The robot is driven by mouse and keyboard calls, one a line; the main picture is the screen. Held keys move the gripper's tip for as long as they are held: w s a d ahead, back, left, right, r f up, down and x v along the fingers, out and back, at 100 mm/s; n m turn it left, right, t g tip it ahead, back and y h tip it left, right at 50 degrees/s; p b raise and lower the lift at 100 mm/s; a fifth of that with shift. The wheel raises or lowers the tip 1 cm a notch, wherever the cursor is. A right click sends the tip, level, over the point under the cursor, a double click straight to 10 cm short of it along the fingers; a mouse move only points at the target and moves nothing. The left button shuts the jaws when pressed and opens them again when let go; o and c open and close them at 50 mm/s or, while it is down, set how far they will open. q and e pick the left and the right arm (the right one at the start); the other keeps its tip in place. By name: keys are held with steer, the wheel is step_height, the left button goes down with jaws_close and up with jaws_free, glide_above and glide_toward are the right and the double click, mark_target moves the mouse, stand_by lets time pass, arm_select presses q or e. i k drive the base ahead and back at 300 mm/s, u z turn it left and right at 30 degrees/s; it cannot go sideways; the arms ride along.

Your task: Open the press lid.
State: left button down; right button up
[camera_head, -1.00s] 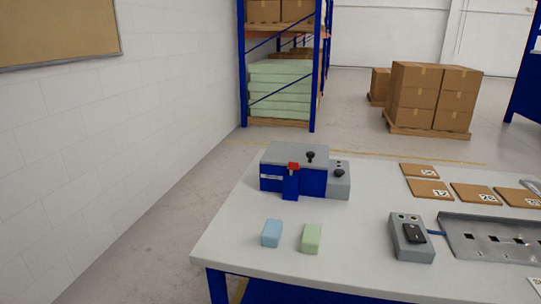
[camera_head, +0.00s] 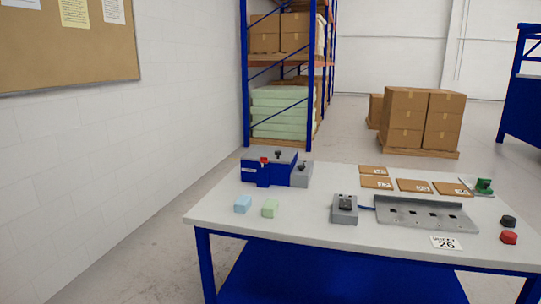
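The press (camera_head: 262,176) is a blue box with a grey lid (camera_head: 258,155) at the back left of the table. The lid lies flat and closed on top. A red latch piece (camera_head: 264,160) shows at its front, and a black knob (camera_head: 278,154) stands on top. A grey block with another black knob (camera_head: 302,173) adjoins its right side. Neither of my grippers is in the picture.
The white table (camera_head: 300,232) has blue legs. A light blue block (camera_head: 243,204) and a green block (camera_head: 270,208) lie in front of the press. A grey control box (camera_head: 343,209), a metal tray (camera_head: 425,214) and several brown tiles (camera_head: 377,182) are to the right.

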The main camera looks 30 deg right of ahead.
mark_target(270, 151)
steer(key=u, duration=0.4)
steer(key=i, duration=1.15)
steer(key=z, duration=0.6)
steer(key=i, duration=0.8)
steer(key=z, duration=0.9)
